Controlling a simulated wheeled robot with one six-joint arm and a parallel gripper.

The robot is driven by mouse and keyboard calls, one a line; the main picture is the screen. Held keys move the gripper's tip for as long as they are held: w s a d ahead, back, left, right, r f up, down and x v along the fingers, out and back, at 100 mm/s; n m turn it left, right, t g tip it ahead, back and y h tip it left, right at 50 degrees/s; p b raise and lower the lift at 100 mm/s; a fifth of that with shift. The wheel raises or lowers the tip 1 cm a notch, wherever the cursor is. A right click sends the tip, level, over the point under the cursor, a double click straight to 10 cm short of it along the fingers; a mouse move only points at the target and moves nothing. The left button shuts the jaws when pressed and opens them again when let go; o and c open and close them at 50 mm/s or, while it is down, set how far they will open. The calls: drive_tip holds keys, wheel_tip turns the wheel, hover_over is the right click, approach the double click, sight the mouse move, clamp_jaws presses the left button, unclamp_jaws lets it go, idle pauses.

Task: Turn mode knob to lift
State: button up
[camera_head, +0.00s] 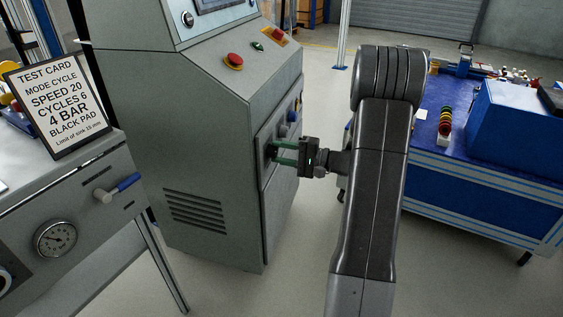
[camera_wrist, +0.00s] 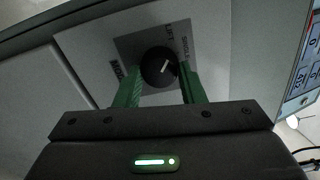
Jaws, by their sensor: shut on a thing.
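The mode knob (camera_wrist: 157,66) is a round black knob with a white pointer line, on a grey label plate (camera_wrist: 130,45) in the wrist view. The pointer slants up and to the right. Small words that look like LIFT and SINGLE stand above and to the upper right of it. I cannot tell which one the pointer meets. My gripper (camera_head: 272,150) reaches the right-hand face of the grey cabinet (camera_head: 190,130) in the head view. Its green fingers, also in the wrist view (camera_wrist: 160,80), are shut on the knob's sides. In the head view the fingers mostly hide the knob.
A red button (camera_head: 234,61) is on the cabinet's sloped top. A test card (camera_head: 56,105) stands on the left bench. A blue workbench (camera_head: 480,185) stands right of my arm.

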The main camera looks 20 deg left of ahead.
drive_tip(key=shift+f+n+b, duration=0.1)
drive_tip(key=shift+n+b, duration=0.7)
drive_tip(key=shift+n, duration=0.1)
drive_tip(key=o, duration=1)
drive_tip(key=d+p, duration=0.1)
drive_tip(key=d, duration=0.3)
drive_tip(key=w+d+p, duration=0.1)
drive_tip(key=d, duration=0.4)
drive_tip(key=d+p, duration=0.1)
drive_tip(key=d, duration=0.3)
drive_tip(key=shift+w+d+p, duration=0.4)
drive_tip(key=shift+a, duration=0.15)
